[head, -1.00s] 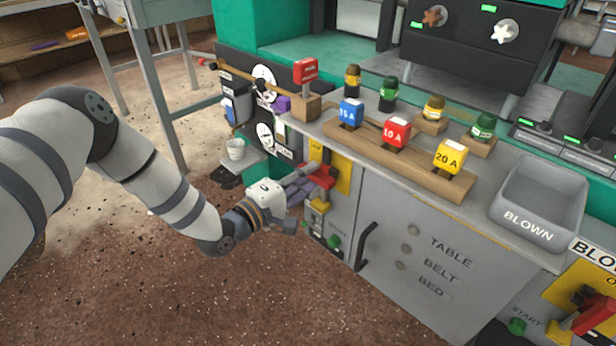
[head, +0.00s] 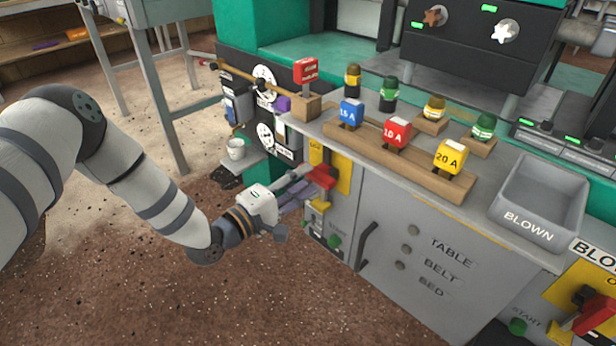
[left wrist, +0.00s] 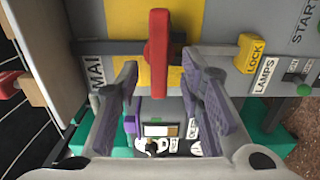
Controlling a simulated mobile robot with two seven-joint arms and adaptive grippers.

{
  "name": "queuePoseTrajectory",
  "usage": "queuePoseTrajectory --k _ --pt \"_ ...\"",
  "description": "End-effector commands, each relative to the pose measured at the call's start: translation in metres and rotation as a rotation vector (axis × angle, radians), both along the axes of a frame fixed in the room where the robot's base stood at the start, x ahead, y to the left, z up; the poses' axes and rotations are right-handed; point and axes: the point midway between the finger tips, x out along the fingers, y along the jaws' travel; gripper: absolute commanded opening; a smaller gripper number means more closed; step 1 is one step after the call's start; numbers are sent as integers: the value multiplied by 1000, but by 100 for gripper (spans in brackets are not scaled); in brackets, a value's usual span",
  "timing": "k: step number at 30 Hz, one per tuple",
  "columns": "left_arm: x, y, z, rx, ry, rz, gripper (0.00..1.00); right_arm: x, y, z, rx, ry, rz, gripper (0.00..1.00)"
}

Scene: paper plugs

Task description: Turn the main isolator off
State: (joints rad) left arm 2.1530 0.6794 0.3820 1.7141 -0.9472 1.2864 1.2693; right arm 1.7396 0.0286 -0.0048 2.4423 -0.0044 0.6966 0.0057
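The main isolator is a red handle (head: 322,177) on a yellow plate (head: 343,174) at the left end of the grey cabinet front. In the left wrist view the red handle (left wrist: 159,55) runs up the picture, across the yellow plate, beside a partly hidden "MAI" label (left wrist: 97,72). My left gripper (head: 301,187) is in front of the handle. In the left wrist view its fingers (left wrist: 161,78) are spread wide, one to each side of the handle, with gaps and nothing held. My right gripper is not in view.
A yellow "LOCK" tab (left wrist: 251,52) sits beside the handle. A green button (head: 334,241) and a black door handle (head: 366,246) are close by. Coloured fuse plugs stand on a wooden rail (head: 420,175) above, near a grey "BLOWN" bin (head: 540,203). The floor at left is open.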

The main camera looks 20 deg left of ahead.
Motion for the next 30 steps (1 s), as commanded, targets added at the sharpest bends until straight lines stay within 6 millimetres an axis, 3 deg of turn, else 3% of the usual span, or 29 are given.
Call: queuePoseTrajectory --k 6,12,27,29,30 --pt "-57 22 0 -3 4 4 35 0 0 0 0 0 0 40" --pt "-88 32 0 -2 2 2 35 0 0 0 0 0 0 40" --pt "-93 32 -1 1 5 -1 35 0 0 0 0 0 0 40" --pt "-97 27 -12 25 41 -9 35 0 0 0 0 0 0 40" --pt "-104 18 -28 62 92 -22 35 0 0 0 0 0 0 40"
